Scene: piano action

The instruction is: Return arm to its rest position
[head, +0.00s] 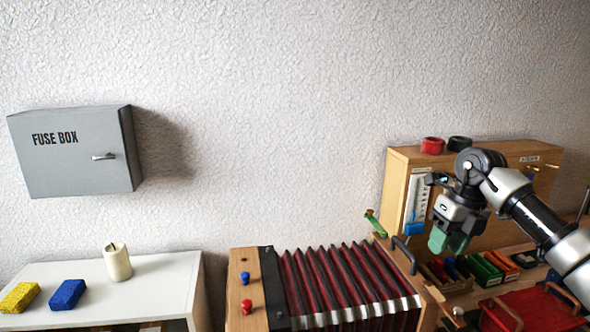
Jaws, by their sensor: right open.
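My right arm (535,215) comes in from the right edge, and its gripper (449,238) points downward in front of the wooden cabinet. The gripper is open. A teal-green piece shows at its lower end; I cannot tell whether this is its fingertips or something behind them. The gripper is above the row of small coloured boxes and hides part of the cabinet front. My left gripper is not in view.
The wooden cabinet (400,185) carries red (432,146) and black rolls. A red-black bellows (345,280) is at the bottom centre. A white table (150,285) at left holds a candle (117,262) and sponges. A grey fuse box (75,155) hangs on the wall.

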